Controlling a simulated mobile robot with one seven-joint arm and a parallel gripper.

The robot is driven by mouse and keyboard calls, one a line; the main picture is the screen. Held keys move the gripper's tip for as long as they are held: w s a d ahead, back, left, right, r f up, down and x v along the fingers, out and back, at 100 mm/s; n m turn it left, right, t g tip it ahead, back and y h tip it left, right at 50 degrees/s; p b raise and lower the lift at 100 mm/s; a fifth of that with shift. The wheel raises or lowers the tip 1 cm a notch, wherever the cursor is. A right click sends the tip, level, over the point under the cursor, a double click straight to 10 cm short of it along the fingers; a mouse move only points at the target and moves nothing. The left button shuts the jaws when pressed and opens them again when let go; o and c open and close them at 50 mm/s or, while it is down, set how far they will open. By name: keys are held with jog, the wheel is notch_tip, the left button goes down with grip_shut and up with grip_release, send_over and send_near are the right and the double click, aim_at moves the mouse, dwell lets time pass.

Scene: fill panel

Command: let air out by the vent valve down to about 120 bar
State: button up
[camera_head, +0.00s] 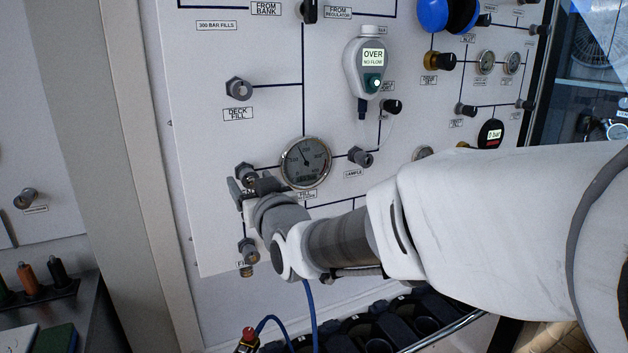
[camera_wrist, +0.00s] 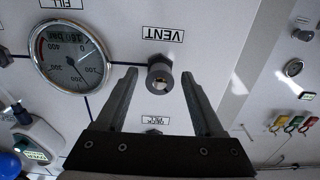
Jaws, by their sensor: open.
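The vent valve (camera_wrist: 160,78) is a grey round knob on the white panel, beside its VENT label (camera_wrist: 163,33), which appears upside down in the wrist view. My gripper (camera_wrist: 158,74) is open, with one finger on each side of the knob and a visible gap to both. In the head view my gripper (camera_head: 250,187) is at the panel's lower left and partly hides the knob (camera_head: 245,172). The round gauge (camera_head: 305,163) stands just right of it there.
The deck fill knob (camera_head: 238,89) is above my gripper and another knob (camera_head: 248,250) is below. The sample knob (camera_head: 360,157) is right of the gauge. A flow meter (camera_head: 371,75) shows "OVER NO FLOW". A blue hose (camera_head: 309,310) hangs below my wrist.

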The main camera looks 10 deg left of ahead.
grip_shut()
jog(key=shift+f+n+b, duration=0.15)
jog(key=shift+n+b, duration=0.25)
jog(key=shift+b, duration=0.35)
grip_release()
jog(key=v, duration=1.7)
jog(key=shift+s+b, duration=0.2)
jog(key=shift+b, duration=0.25)
dwell(0.4)
